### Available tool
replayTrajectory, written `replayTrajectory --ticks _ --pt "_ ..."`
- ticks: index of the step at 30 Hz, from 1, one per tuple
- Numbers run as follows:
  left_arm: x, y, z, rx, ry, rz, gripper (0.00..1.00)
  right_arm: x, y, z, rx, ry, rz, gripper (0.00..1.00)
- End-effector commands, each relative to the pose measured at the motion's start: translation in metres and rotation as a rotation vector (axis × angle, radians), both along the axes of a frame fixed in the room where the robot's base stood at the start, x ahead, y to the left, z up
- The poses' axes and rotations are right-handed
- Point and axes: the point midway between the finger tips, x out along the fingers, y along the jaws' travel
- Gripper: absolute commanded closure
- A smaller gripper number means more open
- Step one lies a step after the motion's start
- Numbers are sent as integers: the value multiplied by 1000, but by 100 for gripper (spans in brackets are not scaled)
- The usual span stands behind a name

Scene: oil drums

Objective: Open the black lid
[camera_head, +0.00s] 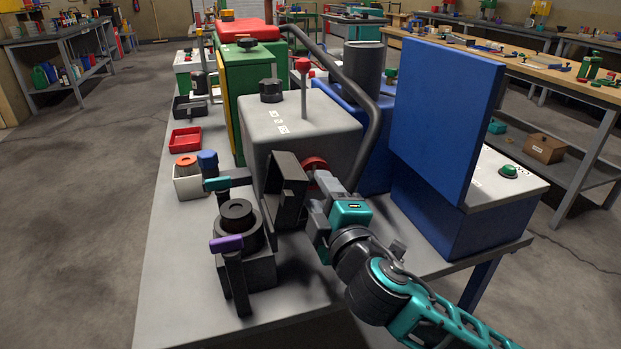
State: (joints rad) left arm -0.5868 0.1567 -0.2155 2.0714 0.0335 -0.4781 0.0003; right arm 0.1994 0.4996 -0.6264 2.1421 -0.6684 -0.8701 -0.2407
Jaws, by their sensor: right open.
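A black flat panel (287,178) stands upright, slightly tilted, at the right side of a black round-topped fixture (240,262) on the near bench. It looks like the black lid; its hinge cannot be made out. My right gripper (311,200) is open, with its fingers close to the panel's right face; whether they touch it is unclear. A black round cap (271,90) sits on the grey tank (300,130) behind. My left gripper is not in view.
A red handwheel (315,168) is just behind my right gripper. A blue box (440,215) with its large blue lid (447,110) upright stands to the right. The bench's (175,290) near left corner is clear.

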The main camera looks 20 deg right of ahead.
Motion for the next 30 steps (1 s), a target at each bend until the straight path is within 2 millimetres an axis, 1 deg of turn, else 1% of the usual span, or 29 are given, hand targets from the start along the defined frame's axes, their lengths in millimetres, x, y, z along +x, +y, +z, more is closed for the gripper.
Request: replayTrajectory --ticks 1,3,9,15,22,23,30 --pt "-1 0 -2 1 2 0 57 11 0 1 -1 -4 -1 49" --pt "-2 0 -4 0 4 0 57 23 1 1 0 -3 -2 49" --pt "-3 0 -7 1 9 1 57 49 2 0 1 -1 0 49" --pt "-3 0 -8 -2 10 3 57 59 2 0 2 -1 0 49" --pt "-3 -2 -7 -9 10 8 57 59 2 0 2 0 1 49" --pt "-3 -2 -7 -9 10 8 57 59 2 0 2 0 1 51" --pt "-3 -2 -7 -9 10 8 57 59 2 0 2 0 0 74"
